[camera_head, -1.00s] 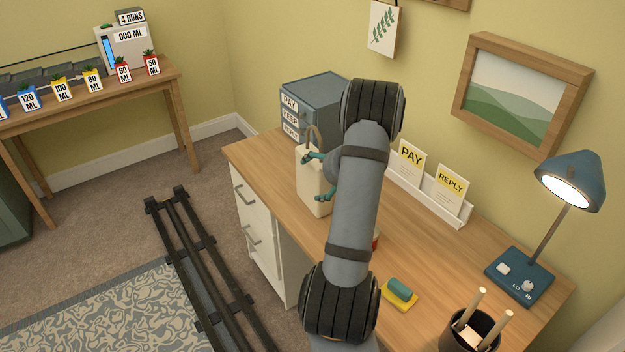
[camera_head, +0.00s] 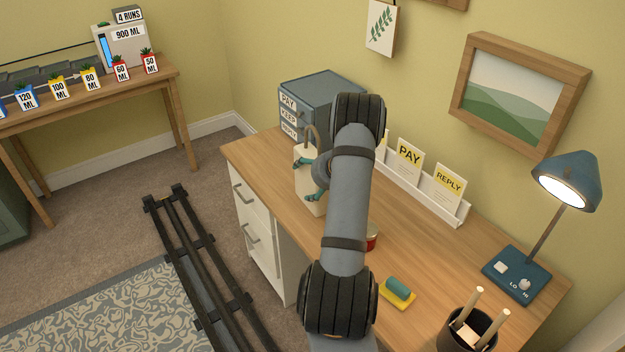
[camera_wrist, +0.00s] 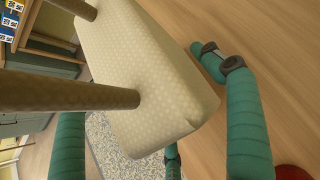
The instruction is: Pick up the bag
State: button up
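The cream bag (camera_head: 303,192) stands on the wooden desk with its brown looped handle (camera_head: 311,135) up. My gripper (camera_head: 312,178) is at the bag's right side, with its teal fingers apart. In the wrist view the dotted bag (camera_wrist: 150,75) fills the middle, and the handle (camera_wrist: 70,95) crosses the left. One teal finger lies to the right of the bag and another shows at lower left, partly behind the handle. No grip on the bag is visible; contact is hard to tell.
A grey drawer box (camera_head: 320,100) stands behind the bag. A card rack (camera_head: 440,200) lines the wall. A lamp (camera_head: 568,185) is at right.

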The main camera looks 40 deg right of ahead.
jog(key=shift+r, duration=0.1)
jog(key=c, duration=1.4)
